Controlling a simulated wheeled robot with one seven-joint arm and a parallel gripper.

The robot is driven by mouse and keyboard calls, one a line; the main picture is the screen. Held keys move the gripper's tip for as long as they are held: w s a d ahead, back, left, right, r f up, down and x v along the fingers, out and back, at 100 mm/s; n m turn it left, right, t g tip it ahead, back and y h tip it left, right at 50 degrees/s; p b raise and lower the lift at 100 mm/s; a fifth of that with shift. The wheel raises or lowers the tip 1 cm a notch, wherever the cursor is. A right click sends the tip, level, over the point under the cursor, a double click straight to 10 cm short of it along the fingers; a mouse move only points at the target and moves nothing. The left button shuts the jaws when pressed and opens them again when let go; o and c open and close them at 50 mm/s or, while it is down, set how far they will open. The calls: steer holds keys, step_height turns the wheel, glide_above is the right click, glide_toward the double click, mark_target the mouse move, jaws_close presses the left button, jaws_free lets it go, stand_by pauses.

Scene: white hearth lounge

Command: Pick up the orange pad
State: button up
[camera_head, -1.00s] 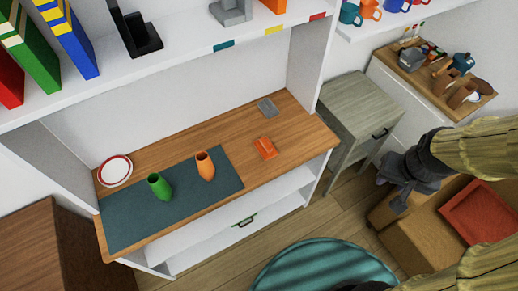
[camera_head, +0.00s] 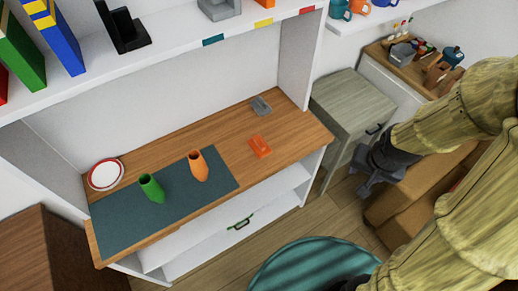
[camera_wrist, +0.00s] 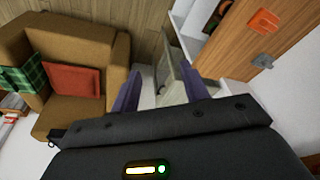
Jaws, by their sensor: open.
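The orange pad (camera_head: 260,146) is a small, flat orange block lying on the wooden desktop, right of the teal mat. It also shows in the wrist view (camera_wrist: 264,22) at the upper right, beyond my fingers. My gripper (camera_head: 366,182) is to the right of the desk in the head view, beside the grey-green cabinet and well apart from the pad. In the wrist view my gripper (camera_wrist: 160,92) has its two fingers spread wide with nothing between them.
A grey item (camera_head: 261,106) lies behind the pad. A green vase (camera_head: 151,188) and an orange vase (camera_head: 199,166) stand on the teal mat (camera_head: 120,217). A shelf (camera_head: 180,50) overhangs the desk (camera_head: 300,125). The cabinet (camera_head: 345,110) and brown armchair (camera_wrist: 70,65) flank my arm.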

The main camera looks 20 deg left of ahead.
steer(key=w+a+f+m+y+b, duration=0.1)
steer(key=a+f+b, duration=0.1)
steer(key=f, duration=0.4)
steer(key=w+a+f+m+y+b, duration=0.1)
steer(key=w+a+f+m+b, duration=0.1)
steer(key=f, duration=0.5)
steer(key=m+t+y+b, duration=1)
steer(key=m+b, duration=0.6)
steer(key=m, duration=0.6)
glide_toward(264, 147)
steer(key=s+d+g+y, duration=0.1)
steer(key=s+d, duration=0.1)
steer(key=d, duration=0.2)
steer(key=shift+w+a+f, duration=0.1)
steer(key=shift+w+f, duration=0.05)
steer(key=shift+n+y, duration=0.3)
steer(key=p+x, duration=0.1)
steer(key=x, duration=1)
steer(key=shift+w+a+f, duration=0.1)
steer(key=shift+w+a, duration=0.05)
steer(key=shift+a, duration=0.1)
